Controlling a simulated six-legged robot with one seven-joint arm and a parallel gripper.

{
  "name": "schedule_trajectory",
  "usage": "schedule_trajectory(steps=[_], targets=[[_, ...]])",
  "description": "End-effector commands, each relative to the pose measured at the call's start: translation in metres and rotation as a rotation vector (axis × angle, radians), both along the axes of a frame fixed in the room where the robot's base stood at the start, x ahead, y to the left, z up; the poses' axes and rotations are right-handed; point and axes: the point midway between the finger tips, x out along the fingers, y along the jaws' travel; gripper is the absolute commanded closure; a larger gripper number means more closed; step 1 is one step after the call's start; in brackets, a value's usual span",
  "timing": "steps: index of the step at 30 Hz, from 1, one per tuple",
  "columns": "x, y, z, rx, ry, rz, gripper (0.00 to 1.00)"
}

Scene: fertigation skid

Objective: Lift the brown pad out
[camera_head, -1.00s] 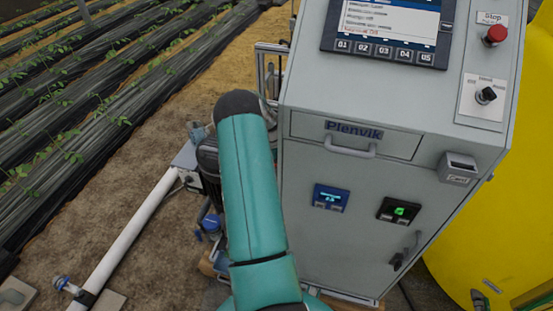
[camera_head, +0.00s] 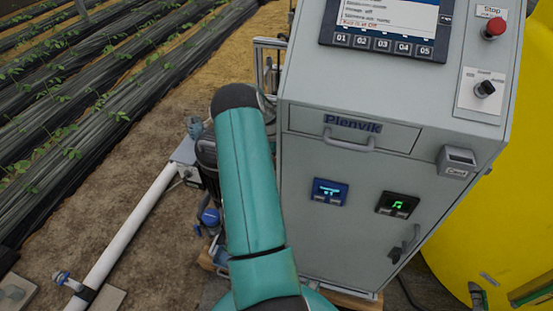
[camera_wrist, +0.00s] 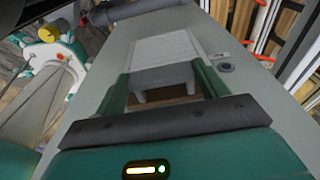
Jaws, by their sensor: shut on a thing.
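The gripper is shut on this pad, at the side of the grey cabinet. A white slatted grille (camera_wrist: 165,48) lies just beyond the pad. In the head view my arm hides the gripper and the pad.
The grey cabinet (camera_head: 350,235) has a screen, a red stop button (camera_head: 494,28), a drawer handle (camera_head: 349,143) and a door handle. A yellow tank (camera_head: 470,215) stands at right. A white pipe (camera_head: 135,220) and a blue-and-grey pump are at left. A round lock (camera_wrist: 226,67) sits beside the grille.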

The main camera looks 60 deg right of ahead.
Motion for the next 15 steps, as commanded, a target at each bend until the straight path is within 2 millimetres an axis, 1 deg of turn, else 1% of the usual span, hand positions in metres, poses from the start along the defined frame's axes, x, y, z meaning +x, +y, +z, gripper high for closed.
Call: schedule_trajectory(steps=[15], targets=[[0.000,0.000,0.029,-0.002,-0.001,0.000,0.73]])
